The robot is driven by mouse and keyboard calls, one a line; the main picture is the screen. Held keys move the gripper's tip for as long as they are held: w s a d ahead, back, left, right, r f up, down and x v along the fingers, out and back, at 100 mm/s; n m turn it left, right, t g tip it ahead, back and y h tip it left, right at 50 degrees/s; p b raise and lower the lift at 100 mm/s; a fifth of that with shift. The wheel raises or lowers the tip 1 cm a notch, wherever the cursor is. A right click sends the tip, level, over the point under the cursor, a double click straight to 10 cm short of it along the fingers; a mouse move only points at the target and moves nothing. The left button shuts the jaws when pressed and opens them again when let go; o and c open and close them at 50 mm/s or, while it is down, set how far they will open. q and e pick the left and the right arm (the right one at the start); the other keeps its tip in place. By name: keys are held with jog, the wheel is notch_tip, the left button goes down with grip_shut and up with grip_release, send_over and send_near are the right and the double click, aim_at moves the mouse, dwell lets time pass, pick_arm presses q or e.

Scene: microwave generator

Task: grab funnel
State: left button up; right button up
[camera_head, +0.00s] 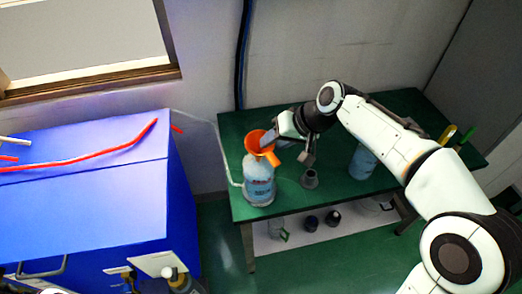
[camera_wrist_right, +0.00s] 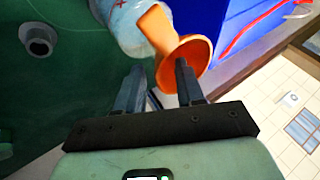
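The orange funnel (camera_head: 257,142) sits in the top of a clear bluish bottle (camera_head: 259,187) at the left end of the green table. My right gripper (camera_head: 271,139) is at the funnel's right side. In the right wrist view the funnel (camera_wrist_right: 163,32) lies just ahead of my right gripper (camera_wrist_right: 160,70), its wide mouth toward the right finger. That finger's tip overlaps the mouth; the left finger is beside the funnel. The fingers are apart. I cannot tell whether they touch it. My left gripper is not in view.
The green table (camera_head: 330,204) also bears a small grey fitting (camera_head: 310,179) and another blue bottle (camera_head: 363,162), partly behind my right arm. A large blue cabinet (camera_head: 85,200) stands to the left. A white lower shelf (camera_head: 310,238) holds small dark items.

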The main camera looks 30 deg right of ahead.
jog(key=shift+w+a+f, duration=0.2)
jog(key=shift+w+f, duration=0.1)
jog(key=shift+f, duration=0.2)
grip_shut()
